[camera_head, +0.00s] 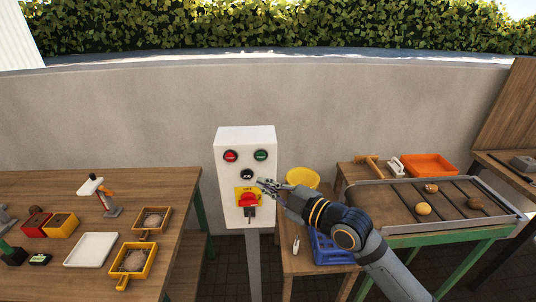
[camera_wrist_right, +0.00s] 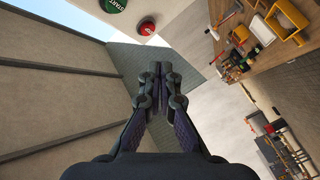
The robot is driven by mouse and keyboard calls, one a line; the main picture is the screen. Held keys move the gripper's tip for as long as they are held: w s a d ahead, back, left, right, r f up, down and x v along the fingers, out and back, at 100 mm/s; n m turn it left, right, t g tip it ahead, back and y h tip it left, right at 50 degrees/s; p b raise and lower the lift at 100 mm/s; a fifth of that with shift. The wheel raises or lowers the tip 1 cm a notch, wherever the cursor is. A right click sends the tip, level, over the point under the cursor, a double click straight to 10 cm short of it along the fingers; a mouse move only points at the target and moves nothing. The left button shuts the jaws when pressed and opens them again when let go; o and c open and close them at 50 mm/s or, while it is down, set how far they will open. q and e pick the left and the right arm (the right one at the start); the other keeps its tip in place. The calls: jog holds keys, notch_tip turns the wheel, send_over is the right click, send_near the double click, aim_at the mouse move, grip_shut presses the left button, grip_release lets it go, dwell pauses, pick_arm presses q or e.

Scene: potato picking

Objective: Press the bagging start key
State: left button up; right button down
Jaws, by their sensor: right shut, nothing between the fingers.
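A white control box (camera_head: 235,150) stands on a grey post in front of the wall. On its face are a red button (camera_head: 230,156), a green button (camera_head: 261,155), a small black button (camera_head: 246,174) and a red knob on a yellow plate (camera_head: 248,198). The right wrist view shows the green button (camera_wrist_right: 112,4), marked START, at the top edge and the red button (camera_wrist_right: 146,26) below it. My right gripper (camera_head: 264,184) is shut and empty, by the box's right side, lower than the green button. It also shows shut in the right wrist view (camera_wrist_right: 160,68). My left gripper is out of view.
A wooden table (camera_head: 185,190) on the left holds trays, boxes and a tool. On the right, a sorting bed (camera_head: 385,212) carries several potatoes, with an orange tray (camera_head: 430,164) behind. A yellow bowl (camera_head: 303,178) and a blue crate (camera_head: 328,250) are near my right arm.

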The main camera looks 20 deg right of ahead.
aim_at(261, 156)
jog(key=shift+w+a, duration=0.1)
jog(key=shift+a, duration=0.1)
jog(key=shift+w+d+b, duration=0.4)
jog(key=shift+w+b, duration=0.2)
jog(key=shift+w, duration=0.8)
jog(key=shift+w+d+b, duration=0.45)
jog(key=shift+w+b, duration=0.1)
jog(key=shift+w, duration=0.85)
jog(key=shift+w+d+b, duration=0.4)
jog(key=shift+w+b, duration=0.2)
jog(key=shift+w, duration=0.8)
jog(key=shift+w+d+b, duration=0.15)
jog(key=shift+w+b, duration=0.25)
